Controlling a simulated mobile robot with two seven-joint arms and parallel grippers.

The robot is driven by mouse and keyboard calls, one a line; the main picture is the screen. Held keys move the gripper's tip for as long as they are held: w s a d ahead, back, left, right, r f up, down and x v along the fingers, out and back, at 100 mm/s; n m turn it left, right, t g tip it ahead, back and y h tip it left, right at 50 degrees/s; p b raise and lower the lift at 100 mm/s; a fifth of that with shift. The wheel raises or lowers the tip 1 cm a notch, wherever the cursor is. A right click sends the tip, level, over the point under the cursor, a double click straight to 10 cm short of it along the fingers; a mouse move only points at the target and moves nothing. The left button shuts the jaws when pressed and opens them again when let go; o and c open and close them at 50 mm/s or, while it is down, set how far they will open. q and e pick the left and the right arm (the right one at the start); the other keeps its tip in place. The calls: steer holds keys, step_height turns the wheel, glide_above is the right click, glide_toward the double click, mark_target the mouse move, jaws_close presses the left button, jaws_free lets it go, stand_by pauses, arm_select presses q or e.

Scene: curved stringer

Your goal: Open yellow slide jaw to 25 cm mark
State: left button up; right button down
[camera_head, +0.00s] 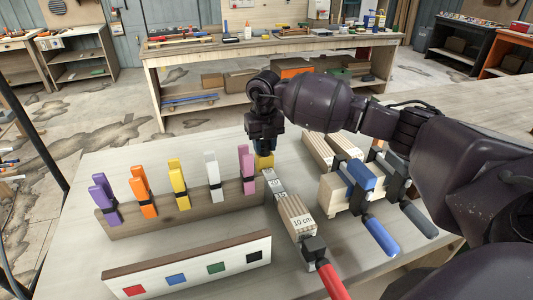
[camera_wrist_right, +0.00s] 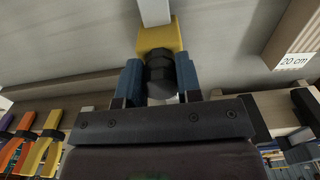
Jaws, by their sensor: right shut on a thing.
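A bar clamp with a red handle (camera_head: 333,282) lies along the bench, its grey bar running away from me. Its yellow slide jaw (camera_head: 265,161) sits at the far end of the visible bar. My right gripper (camera_head: 264,146) is over the jaw. In the right wrist view, its blue fingers (camera_wrist_right: 159,78) are shut around the jaw's black part, below the yellow body (camera_wrist_right: 160,38). My left gripper is out of view.
A wooden rack (camera_head: 150,222) with several coloured spring clamps stands on the left. A white board (camera_head: 190,269) with coloured squares is in front of it. Blue-handled (camera_head: 381,236) and grey-handled (camera_head: 419,220) clamps with wood blocks are close on the right.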

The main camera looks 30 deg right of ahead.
steer(key=c, duration=0.9)
jaws_free()
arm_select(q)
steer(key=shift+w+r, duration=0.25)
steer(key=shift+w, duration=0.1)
arm_select(e)
steer(key=shift+o, duration=0.6)
steer(key=shift+r, duration=0.1)
step_height(320, 180, up, 10)
steer(key=shift+r, duration=0.35)
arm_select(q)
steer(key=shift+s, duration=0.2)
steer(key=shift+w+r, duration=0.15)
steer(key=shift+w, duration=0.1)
